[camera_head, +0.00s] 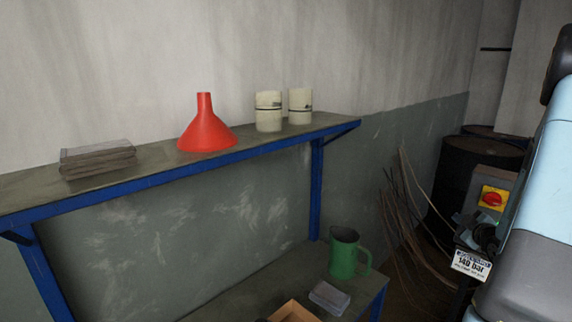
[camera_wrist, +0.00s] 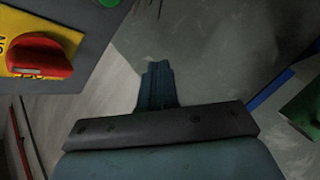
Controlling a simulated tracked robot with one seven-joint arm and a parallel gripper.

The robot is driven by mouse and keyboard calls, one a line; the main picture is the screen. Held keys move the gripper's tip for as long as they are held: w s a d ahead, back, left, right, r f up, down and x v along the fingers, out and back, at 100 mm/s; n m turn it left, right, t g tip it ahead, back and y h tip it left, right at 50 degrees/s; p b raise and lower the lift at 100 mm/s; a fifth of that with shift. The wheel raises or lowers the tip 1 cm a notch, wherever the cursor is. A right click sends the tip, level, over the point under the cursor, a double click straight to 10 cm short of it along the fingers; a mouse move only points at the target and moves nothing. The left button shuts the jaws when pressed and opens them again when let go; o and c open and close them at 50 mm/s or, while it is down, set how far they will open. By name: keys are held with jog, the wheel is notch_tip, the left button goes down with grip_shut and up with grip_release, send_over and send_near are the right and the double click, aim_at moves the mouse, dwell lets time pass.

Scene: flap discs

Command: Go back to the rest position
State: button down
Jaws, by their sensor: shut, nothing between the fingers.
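My gripper (camera_wrist: 157,72) shows in the wrist view with its narrow fingers together and nothing between them. It points toward a grey-green wall and touches nothing that I can see. In the head view the gripper is not clearly seen; a light blue and grey link of my arm fills the right edge. In the wrist view, a red rotary switch (camera_wrist: 36,56) on a yellow plate lies to the left of the gripper, apart from it.
A blue-framed shelf (camera_head: 165,172) along the wall bears a red funnel (camera_head: 206,132), two pale cylinders (camera_head: 269,112) and a flat stack (camera_head: 97,158). A green jug (camera_head: 344,255) stands on the lower surface. Dark drums (camera_head: 470,165), a switch box (camera_head: 491,198) and thin rods (camera_head: 405,215) stand right.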

jog(key=s+a+r+m+g+h, duration=0.25)
jog(key=a+r+m+g, duration=0.25)
jog(key=a+r, duration=1.05)
jog(key=s+a+r+m+g+y, duration=0.1)
jog(key=s+a+r+g+y, duration=0.1)
jog(key=s+a, duration=0.8)
jog(key=s+a+r+m+g+y, duration=0.2)
jog(key=s+a+g, duration=0.1)
jog(key=s+a, duration=0.7)
jog(key=s, duration=0.3)
jog(key=shift+s+r+m, duration=0.3)
jog(key=shift+s+r, duration=0.1)
